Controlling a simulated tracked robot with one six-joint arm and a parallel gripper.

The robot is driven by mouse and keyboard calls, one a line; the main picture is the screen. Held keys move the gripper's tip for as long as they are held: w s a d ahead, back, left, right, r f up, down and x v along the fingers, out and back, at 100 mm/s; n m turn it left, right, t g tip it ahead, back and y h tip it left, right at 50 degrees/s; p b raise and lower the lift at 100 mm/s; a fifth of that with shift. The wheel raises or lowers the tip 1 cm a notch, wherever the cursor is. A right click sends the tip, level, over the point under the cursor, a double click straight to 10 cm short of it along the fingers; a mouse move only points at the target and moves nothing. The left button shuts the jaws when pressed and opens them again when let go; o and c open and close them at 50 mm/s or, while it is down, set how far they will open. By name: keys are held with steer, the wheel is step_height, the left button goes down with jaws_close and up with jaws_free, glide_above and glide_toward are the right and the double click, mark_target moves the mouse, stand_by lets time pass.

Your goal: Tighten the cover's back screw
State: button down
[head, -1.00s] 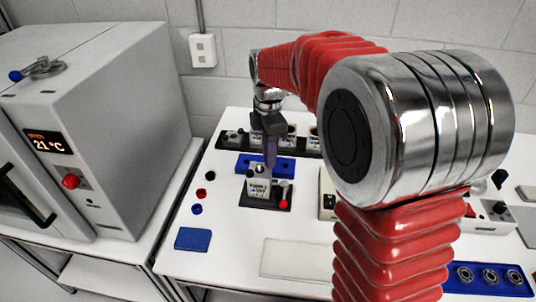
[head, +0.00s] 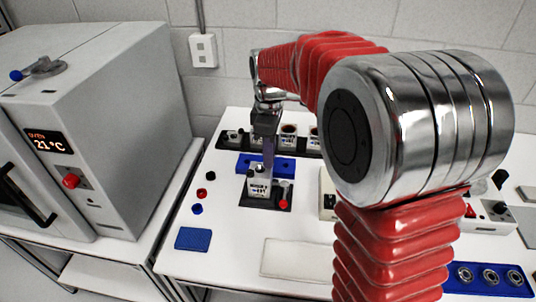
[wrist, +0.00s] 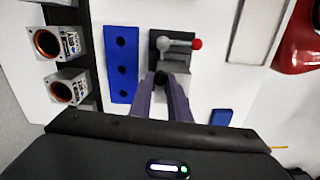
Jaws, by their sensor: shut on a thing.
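The servo (head: 258,187), a pale block with dark print, stands in a black fixture (head: 246,204) with a red-knobbed lever (head: 284,202). My gripper (head: 268,168) points down just above and behind the servo in the head view. In the wrist view my gripper (wrist: 162,78) has its purple fingers close together at a small dark part (wrist: 161,79); I cannot tell exactly what it is. The fixture (wrist: 160,40) and its lever (wrist: 178,43) lie just beyond the fingertips. The cover and its back screw cannot be made out behind the fingers.
A blue block with holes (head: 243,164) lies behind the fixture. A black rack (head: 306,153) with several servo housings stands at the back. An oven (head: 120,120) stands at left.

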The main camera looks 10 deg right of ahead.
steer(key=shift+w+a+r, duration=0.1)
steer(key=shift+w, duration=0.05)
steer(key=c, duration=1.6)
jaws_free()
steer(key=shift+c, duration=0.2)
step_height(320, 180, up, 14)
steer(key=shift+f, duration=0.2)
